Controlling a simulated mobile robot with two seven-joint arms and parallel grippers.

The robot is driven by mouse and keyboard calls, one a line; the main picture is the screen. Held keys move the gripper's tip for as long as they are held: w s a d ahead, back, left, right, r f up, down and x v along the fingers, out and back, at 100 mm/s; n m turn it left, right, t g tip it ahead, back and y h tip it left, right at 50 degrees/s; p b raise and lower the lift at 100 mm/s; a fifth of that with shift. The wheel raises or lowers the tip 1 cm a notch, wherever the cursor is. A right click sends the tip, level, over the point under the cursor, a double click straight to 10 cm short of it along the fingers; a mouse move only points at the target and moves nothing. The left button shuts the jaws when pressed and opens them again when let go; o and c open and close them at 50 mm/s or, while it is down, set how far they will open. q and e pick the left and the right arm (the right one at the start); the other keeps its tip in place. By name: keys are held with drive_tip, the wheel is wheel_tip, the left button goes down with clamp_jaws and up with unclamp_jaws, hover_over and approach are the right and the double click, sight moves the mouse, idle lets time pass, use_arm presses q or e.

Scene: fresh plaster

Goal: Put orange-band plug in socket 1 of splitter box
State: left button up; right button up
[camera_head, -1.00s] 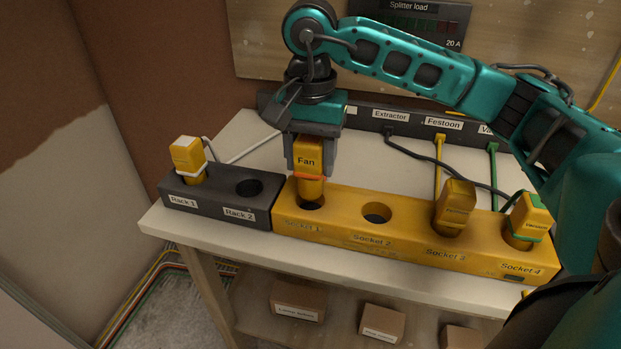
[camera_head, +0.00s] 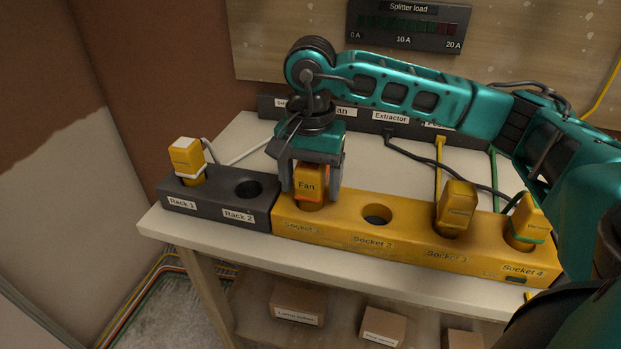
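The orange-band plug (camera_head: 311,185), a yellow block labelled "Fan", stands upright in Socket 1 at the left end of the yellow splitter box (camera_head: 340,228). It sits low, with its lower part hidden inside the hole. My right gripper (camera_head: 311,190) is above Socket 1, pointing down, with one finger on each side of the plug. The fingers look spread, with a narrow gap to the plug. My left gripper is not in view.
Socket 2 (camera_head: 377,214) is empty. Yellow plugs stand in Socket 3 (camera_head: 457,205) and Socket 4 (camera_head: 529,220). The dark rack (camera_head: 215,205) holds a white-band plug (camera_head: 187,160) in Rack 1; Rack 2 (camera_head: 248,187) is empty. Cables cross the white bench behind.

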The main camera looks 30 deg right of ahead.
drive_tip(key=shift+r, duration=0.25)
wheel_tip(320, 180, up, 11)
drive_tip(key=shift+f+p, duration=0.1)
drive_tip(key=shift+p, duration=0.55)
drive_tip(key=shift+r, duration=0.55)
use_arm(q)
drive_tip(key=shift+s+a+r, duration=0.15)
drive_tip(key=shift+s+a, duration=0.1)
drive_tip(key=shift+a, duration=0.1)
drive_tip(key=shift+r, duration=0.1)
use_arm(e)
drive_tip(key=shift+f, duration=0.1)
